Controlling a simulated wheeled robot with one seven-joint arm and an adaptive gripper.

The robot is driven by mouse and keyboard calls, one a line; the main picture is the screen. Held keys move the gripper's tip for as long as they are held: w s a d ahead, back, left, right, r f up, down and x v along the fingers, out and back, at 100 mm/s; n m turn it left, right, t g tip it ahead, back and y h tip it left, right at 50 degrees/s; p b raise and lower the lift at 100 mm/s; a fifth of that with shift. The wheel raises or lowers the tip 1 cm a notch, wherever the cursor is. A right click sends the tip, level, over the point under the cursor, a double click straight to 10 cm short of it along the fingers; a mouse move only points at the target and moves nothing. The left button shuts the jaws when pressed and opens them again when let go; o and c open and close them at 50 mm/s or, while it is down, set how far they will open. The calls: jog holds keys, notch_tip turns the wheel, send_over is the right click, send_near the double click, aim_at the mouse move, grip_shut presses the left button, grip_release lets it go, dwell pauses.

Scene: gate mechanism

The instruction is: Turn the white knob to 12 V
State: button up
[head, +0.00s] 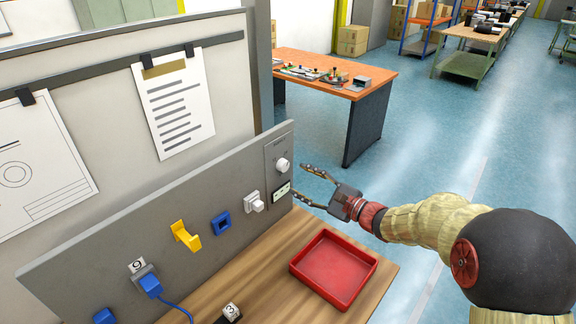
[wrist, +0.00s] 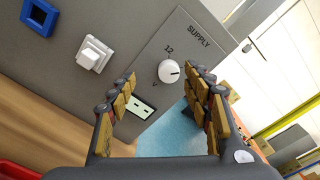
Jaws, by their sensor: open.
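The white knob (head: 283,165) is on the supply panel at the right end of the grey board. In the wrist view the knob (wrist: 169,71) sits under a "12" mark, on a plate (wrist: 188,42) labelled SUPPLY. A dark pointer line shows on the knob's right part, not toward the 12. My gripper (head: 303,182) is open, to the right of the board's end. In the wrist view its fingers (wrist: 158,82) are spread with the knob seen between their tips. Whether they touch the knob cannot be told; they look apart from it.
A small display (wrist: 141,106) sits below the knob, partly behind a finger. A white switch (head: 254,201), a blue square socket (head: 221,223) and a yellow hook (head: 185,235) are along the board. A red tray (head: 345,288) lies on the wooden bench below.

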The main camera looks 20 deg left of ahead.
aim_at(285, 167)
jog(key=shift+m+t, duration=0.7)
jog(key=shift+w+a+f+b, duration=0.15)
jog(key=shift+w+a+f, duration=0.05)
jog(key=shift+w+a, duration=0.9)
jog(key=shift+w+a+f+b, duration=0.2)
jog(key=shift+w+a, duration=0.65)
jog(key=shift+a, duration=0.4)
jog(key=shift+w+a+f+b, duration=0.15)
jog(key=shift+w+a, duration=0.85)
jog(key=shift+a, duration=0.2)
jog(key=shift+c, duration=0.4)
jog(key=c, duration=1.1)
